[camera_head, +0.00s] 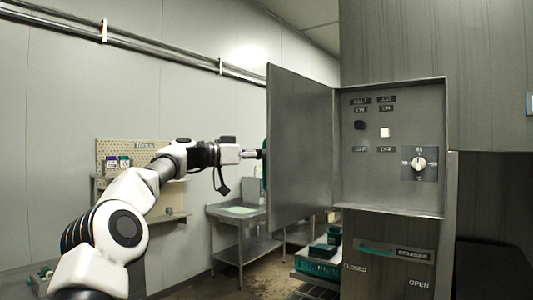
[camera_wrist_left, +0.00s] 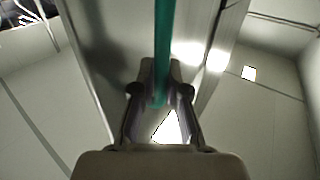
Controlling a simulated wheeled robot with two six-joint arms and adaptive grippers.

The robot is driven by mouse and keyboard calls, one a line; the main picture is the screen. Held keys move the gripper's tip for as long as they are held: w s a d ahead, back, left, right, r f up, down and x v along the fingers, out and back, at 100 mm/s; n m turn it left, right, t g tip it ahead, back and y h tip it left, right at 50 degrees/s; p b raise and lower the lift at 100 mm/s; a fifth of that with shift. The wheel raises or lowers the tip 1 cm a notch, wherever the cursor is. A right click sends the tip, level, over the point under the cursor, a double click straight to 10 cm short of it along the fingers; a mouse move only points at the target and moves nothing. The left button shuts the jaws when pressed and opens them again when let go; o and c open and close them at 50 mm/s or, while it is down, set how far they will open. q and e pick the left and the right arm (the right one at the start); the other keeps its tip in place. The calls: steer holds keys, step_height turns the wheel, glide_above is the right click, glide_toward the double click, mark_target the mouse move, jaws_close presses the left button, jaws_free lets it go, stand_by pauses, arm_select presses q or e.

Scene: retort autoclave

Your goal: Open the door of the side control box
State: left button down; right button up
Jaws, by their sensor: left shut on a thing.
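The side control box (camera_head: 393,205) stands at the right in the head view. Its grey door (camera_head: 300,145) stands swung out to the left, and the panel inside the box shows switches and a round knob (camera_head: 419,163). A green handle (camera_head: 264,170) shows as a thin strip at the door's outer edge; it is a teal bar (camera_wrist_left: 163,40) in the left wrist view. My left gripper (camera_head: 258,154) is at this handle, on the door's far side. In the left wrist view its fingers (camera_wrist_left: 160,88) are closed around the bar. My right gripper is in neither view.
A steel sink table (camera_head: 240,215) and a pegboard (camera_head: 125,155) with a shelf stand behind my left arm. A rack with a green crate (camera_head: 318,262) is below the door. A lower panel marked CLOSED and OPEN (camera_head: 388,270) is under the box.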

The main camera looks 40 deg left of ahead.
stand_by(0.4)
arm_select(q)
steer(key=c, duration=1.2)
jaws_free()
steer(key=shift+w+f, duration=0.1)
steer(key=shift+w, duration=0.15)
steer(key=v, duration=1.1)
steer(key=shift+s+a+f, duration=0.1)
steer(key=shift+s+a, duration=0.2)
steer(key=shift+s, duration=0.1)
